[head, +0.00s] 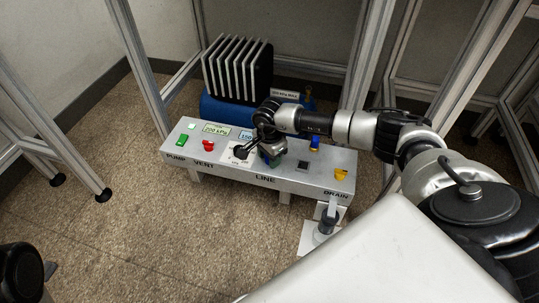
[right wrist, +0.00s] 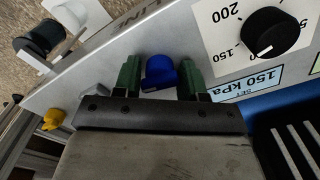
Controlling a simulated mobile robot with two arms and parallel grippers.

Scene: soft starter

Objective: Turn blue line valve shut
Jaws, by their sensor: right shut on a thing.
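The blue line valve knob (right wrist: 160,72) sits on the sloping face of a grey control panel (head: 225,163) marked PUMP, VENT, LINE and DRAIN. My right gripper (right wrist: 160,76) reaches down to the panel, its green fingers on either side of the blue knob. It is shut on the knob, which stays seated on the panel. In the head view my right gripper (head: 271,157) is above the LINE label and mostly hides the knob.
A black pressure dial (right wrist: 270,32) is close beside my right gripper, near a 150 kPa label. Red (head: 208,146) and green (head: 182,140) controls are at the panel's left, yellow (head: 340,174) at its right. A blue tank (head: 222,110) with fins and metal frame posts stand behind.

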